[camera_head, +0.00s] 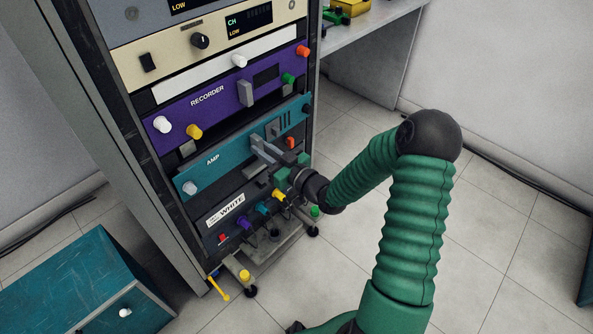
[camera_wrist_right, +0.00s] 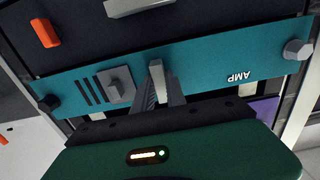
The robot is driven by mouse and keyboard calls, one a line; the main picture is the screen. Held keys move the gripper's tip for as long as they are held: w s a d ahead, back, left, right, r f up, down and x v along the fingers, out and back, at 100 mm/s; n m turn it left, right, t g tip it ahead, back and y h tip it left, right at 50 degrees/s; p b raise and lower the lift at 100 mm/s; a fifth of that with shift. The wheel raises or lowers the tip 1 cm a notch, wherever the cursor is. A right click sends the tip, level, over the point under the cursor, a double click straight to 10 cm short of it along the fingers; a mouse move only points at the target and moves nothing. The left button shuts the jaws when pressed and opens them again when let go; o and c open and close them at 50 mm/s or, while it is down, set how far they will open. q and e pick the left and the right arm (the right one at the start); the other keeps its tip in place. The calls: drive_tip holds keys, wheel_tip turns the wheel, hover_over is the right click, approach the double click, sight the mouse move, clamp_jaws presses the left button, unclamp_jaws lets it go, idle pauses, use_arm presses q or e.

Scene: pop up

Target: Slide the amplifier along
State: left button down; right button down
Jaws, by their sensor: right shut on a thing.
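The amplifier (camera_head: 240,150) is a teal panel marked AMP in the rack, below the purple recorder. My right gripper (camera_head: 262,150) is at the middle of the amplifier's front. My left gripper is not in view.
The rack (camera_head: 115,110) also holds the purple recorder (camera_head: 225,95) above and a panel labelled WHITE (camera_head: 235,208) with coloured knobs below. A teal cabinet (camera_head: 80,285) stands at the lower left. A grey table (camera_head: 370,30) is at the back right.

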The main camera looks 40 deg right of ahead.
drive_tip(key=s+d+p, duration=0.1)
drive_tip(key=s+p, duration=0.1)
drive_tip(key=s, duration=1.3)
drive_tip(key=shift+s+d, duration=0.3)
drive_tip(key=shift+s, duration=0.1)
drive_tip(key=c, duration=1.3)
unclamp_jaws()
drive_tip(key=shift+a, duration=0.1)
